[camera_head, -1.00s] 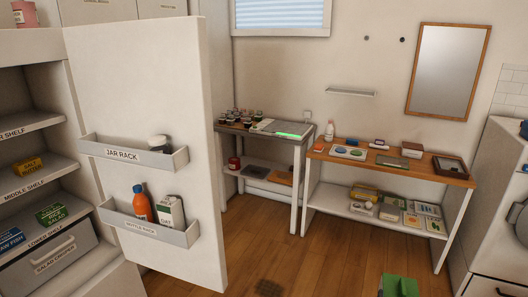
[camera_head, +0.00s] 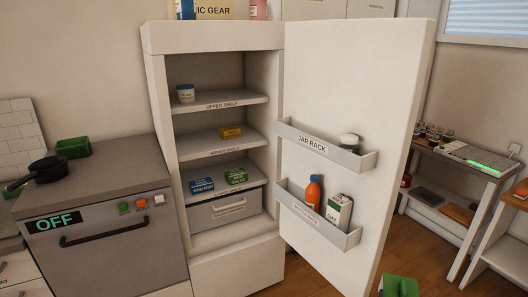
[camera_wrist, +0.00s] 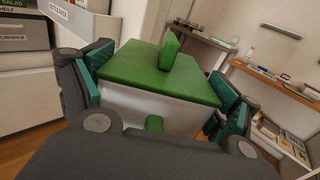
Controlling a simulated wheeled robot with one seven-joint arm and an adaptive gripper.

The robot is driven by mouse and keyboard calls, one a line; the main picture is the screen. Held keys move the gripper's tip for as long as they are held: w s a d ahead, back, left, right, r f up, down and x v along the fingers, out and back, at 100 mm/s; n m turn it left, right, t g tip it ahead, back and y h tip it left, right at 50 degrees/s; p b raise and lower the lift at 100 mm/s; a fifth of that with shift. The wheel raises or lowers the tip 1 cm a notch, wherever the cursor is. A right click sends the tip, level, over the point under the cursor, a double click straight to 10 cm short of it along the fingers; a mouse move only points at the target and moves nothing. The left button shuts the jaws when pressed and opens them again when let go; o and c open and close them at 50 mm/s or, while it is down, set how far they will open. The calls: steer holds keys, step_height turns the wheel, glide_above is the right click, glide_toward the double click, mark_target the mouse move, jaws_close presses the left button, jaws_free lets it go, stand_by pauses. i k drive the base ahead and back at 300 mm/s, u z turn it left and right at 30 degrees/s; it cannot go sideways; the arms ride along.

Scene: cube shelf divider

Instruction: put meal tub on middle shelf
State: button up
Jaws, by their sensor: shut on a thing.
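The meal tub (camera_wrist: 150,100) is a white tub with a green lid and a raised green handle. In the wrist view my gripper (camera_wrist: 158,98) is shut on it, one teal-padded finger on each side. In the head view only the green top of the tub (camera_head: 400,286) shows at the bottom edge; my gripper is out of that view. The left part of that shelf is bare.
The open fridge door (camera_head: 385,130) with a jar rack (camera_head: 318,145) and bottle rack (camera_head: 315,222) stands right of the shelves. The upper shelf (camera_head: 225,102) holds a white tub; the lower shelf (camera_head: 230,187) holds two boxes.

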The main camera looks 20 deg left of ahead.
mark_target(207, 142)
steer(key=u, duration=1.2)
